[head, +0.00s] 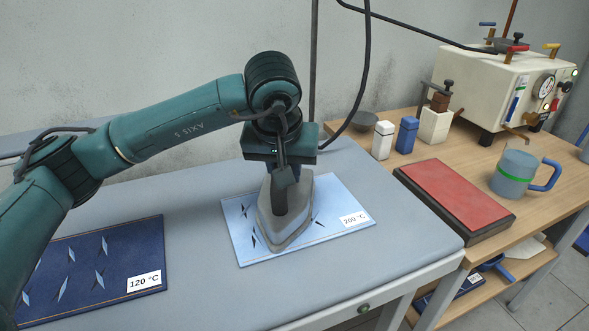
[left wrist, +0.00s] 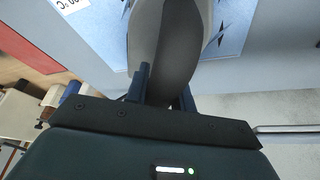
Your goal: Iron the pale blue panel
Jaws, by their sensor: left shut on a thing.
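The pale blue panel (head: 345,205) lies flat on the grey ironing table and carries a "200 °C" label and dark, leaf-shaped marks. A grey iron (head: 287,222) is over its middle, sole down; I cannot tell whether it touches the cloth. My left gripper (head: 284,178) is shut on the iron's handle from above. In the left wrist view the iron (left wrist: 172,50) fills the top middle between the fingers (left wrist: 163,92), with the pale blue panel (left wrist: 222,35) behind it. My right gripper is not in view.
A dark blue panel (head: 100,270) labelled "120 °C" lies at the left. At the right, a wooden bench (head: 440,155) holds a red pad (head: 457,193), a blue mug (head: 513,172), small bottles (head: 407,135) and a cream boiler (head: 508,88). A black hose (head: 366,70) hangs behind the gripper.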

